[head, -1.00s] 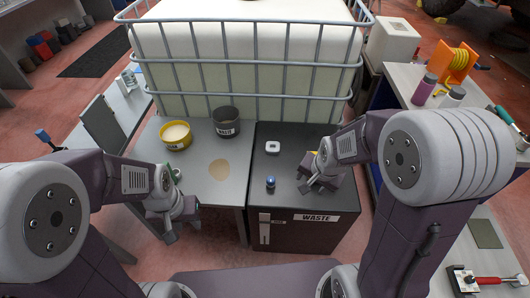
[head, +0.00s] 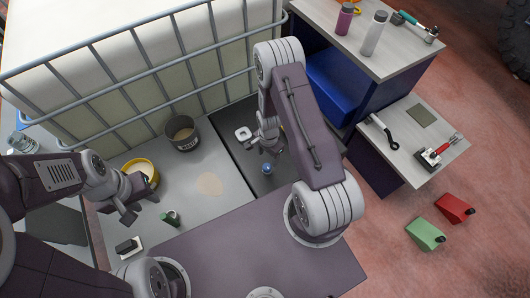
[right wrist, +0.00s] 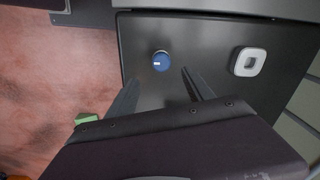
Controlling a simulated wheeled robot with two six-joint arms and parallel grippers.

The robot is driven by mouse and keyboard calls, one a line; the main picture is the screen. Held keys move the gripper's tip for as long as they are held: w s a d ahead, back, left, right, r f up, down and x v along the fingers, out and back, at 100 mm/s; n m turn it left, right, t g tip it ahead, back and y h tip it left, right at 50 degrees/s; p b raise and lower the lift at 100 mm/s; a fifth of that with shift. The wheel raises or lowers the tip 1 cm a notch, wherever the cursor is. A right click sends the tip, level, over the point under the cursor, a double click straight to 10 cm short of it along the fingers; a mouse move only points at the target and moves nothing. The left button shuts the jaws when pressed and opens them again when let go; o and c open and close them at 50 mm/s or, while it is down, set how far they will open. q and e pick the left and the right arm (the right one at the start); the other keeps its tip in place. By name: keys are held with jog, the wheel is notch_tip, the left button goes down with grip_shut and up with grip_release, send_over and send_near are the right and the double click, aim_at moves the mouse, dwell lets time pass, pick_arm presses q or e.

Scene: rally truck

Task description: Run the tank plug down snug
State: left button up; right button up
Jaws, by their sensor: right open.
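No part is plainly recognisable as the tank plug. A blue round knob with a white mark (head: 267,169) stands on the dark waste cabinet top (head: 235,159); it also shows in the right wrist view (right wrist: 161,61). A white rounded-square piece with a hole (head: 242,133) lies on the same top, also in the right wrist view (right wrist: 248,62). My right gripper (head: 264,149) is open and empty above the cabinet; in the right wrist view the knob appears between its fingers (right wrist: 158,80). My left gripper (head: 125,213) hangs by the grey bench, its opening unclear.
The caged white tank (head: 150,75) stands behind. A side table (head: 440,135) holds tools.

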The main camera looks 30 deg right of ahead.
aim_at(267, 166)
jog(key=shift+f, duration=0.45)
notch_tip(267, 166, down, 8)
jog(key=b, duration=0.5)
jog(key=shift+w+a+f, duration=0.15)
